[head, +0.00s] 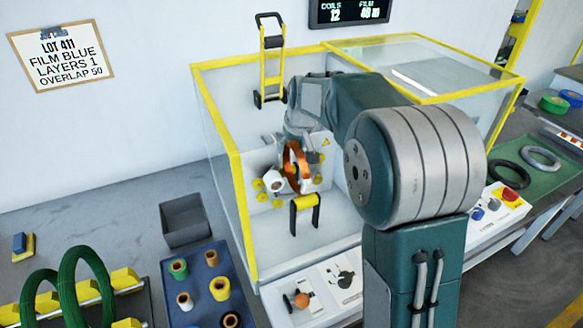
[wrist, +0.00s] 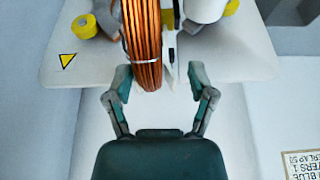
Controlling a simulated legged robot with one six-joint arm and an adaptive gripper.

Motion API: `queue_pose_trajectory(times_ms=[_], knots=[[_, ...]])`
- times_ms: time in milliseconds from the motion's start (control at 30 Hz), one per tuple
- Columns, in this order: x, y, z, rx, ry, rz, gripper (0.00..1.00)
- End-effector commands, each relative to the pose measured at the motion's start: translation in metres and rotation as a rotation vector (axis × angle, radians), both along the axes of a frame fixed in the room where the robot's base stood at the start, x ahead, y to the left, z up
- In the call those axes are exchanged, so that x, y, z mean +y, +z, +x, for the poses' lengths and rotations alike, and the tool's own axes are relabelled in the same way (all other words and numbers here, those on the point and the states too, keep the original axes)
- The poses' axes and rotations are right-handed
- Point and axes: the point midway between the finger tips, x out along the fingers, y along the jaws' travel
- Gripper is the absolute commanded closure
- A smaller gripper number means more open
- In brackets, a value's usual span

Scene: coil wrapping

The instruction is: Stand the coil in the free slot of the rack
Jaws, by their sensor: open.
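The copper-coloured coil (head: 294,165) stands upright in the wrapping machine, inside the yellow-framed enclosure. In the wrist view the coil (wrist: 143,45) shows close up, with a pale band across its lower part. My gripper (wrist: 158,75) is open, its two fingers apart on either side of the coil's lower end; I cannot tell whether either touches it. In the head view my arm reaches into the enclosure and the gripper is hard to make out. The rack (head: 140,287) at the lower left has yellow blocks and holds green coils (head: 84,285); a free slot is hard to make out.
The enclosure's yellow frame (head: 238,180) and clear wall stand between the machine and the rack. A blue tray (head: 203,283) with film rolls and a grey bin (head: 186,219) stand beside the rack. A black-and-yellow handle (head: 305,213) stands before the machine. A white roll (wrist: 205,10) is close to the coil.

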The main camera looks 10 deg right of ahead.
Motion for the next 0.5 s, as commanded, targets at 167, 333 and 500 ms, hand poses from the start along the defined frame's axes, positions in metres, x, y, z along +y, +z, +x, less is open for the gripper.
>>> queue_pose_trajectory(times_ms=[167,333,500], knots=[[-0.0030,-0.0053,0.0023,-0.002,-0.002,0.002,0.29],[-0.0001,-0.0051,0.0021,-0.002,-0.001,0.000,0.46],[0.0006,-0.0052,0.0023,-0.001,-0.001,0.000,1.00]])
